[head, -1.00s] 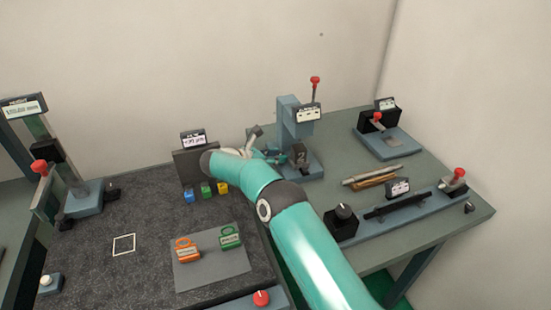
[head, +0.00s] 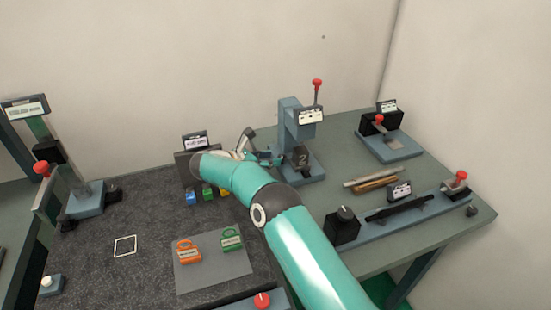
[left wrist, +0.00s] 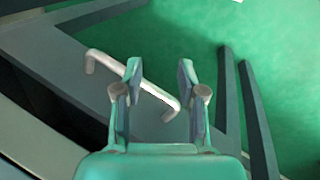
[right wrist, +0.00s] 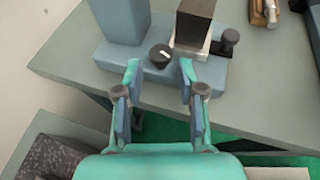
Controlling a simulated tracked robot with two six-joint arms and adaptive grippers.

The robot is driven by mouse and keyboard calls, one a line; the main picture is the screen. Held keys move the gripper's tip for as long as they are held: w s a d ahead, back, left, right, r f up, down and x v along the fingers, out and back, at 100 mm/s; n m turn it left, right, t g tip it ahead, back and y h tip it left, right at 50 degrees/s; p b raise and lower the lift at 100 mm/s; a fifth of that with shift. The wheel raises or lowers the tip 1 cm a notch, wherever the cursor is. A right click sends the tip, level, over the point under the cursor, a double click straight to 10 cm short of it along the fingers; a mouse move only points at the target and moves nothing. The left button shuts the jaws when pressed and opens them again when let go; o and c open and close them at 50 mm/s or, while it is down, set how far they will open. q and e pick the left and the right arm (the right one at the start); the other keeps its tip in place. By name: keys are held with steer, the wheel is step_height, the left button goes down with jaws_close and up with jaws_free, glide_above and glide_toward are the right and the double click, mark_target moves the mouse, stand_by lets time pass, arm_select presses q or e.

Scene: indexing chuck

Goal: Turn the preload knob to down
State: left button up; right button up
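A round black knob (right wrist: 160,56) with a short white mark sits on the blue base of the press-like stand in the right wrist view. I take it for the preload knob, but its label is not readable. My right gripper (right wrist: 159,72) is open, its fingertips apart on either side of the knob's near side; I cannot tell whether they touch it. In the head view my right gripper (head: 266,150) is beside the stand (head: 290,125), and the knob is hidden. My left gripper (left wrist: 160,72) is open over a pale bar handle (left wrist: 135,82) and holds nothing visible.
A dark block (head: 301,157) marked 2 stands on the stand's base. Another black knob (head: 345,213) is on a box nearer me. Rods (head: 372,179) lie to the right. Orange (head: 188,252) and green (head: 231,240) tagged pieces lie on a grey mat.

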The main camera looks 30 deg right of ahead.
steer(key=v, duration=0.8)
steer(key=shift+a, duration=0.35)
steer(key=shift+r, duration=0.1)
steer(key=f+n+t, duration=0.1)
steer(key=s+a+f+n+t+b, duration=0.1)
steer(key=a+f+n+t, duration=0.1)
steer(key=shift+s+f+y+b, duration=0.15)
steer(key=shift+s+y+b, duration=0.1)
steer(key=shift+y+b, duration=0.15)
steer(key=s+r+n+t+y+b, duration=0.1)
steer(key=s+r+n+t+b, duration=0.1)
steer(key=s+r+b, duration=0.3)
steer(key=x, duration=1.6)
steer(key=shift+s+d+r+b, duration=0.1)
steer(key=shift+d+b, duration=0.15)
steer(key=shift+b, duration=0.05)
